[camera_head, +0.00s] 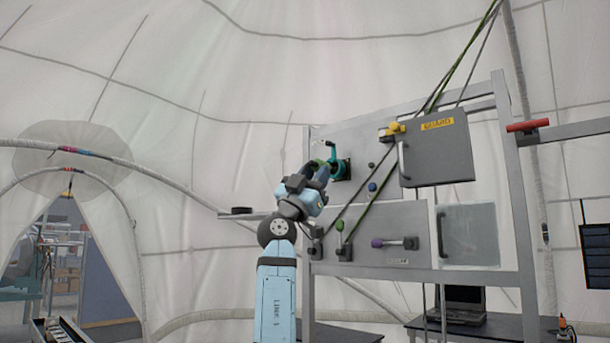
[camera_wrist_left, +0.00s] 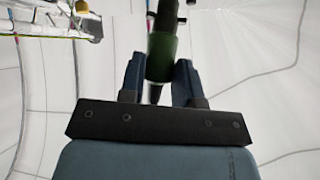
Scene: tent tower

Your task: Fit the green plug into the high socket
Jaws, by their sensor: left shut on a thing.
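My left gripper (camera_head: 318,172) is raised at the upper left of the grey panel. In the left wrist view its two fingers are shut on the green plug (camera_wrist_left: 161,58), a dark green cylinder that runs up out of the frame. In the head view the plug is mostly hidden by the gripper. A dark socket-like fitting with a teal part (camera_head: 342,168) is on the panel right beside the fingertips. I cannot tell whether the plug touches it or is inside it. My right gripper is not in view.
A grey box door with a handle (camera_head: 437,155) juts out right of the gripper. Green and dark cables (camera_head: 375,197) slant across the panel front. A purple-ended lever (camera_head: 395,243) and a clear-fronted box (camera_head: 468,235) are lower. Free air lies left of the panel.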

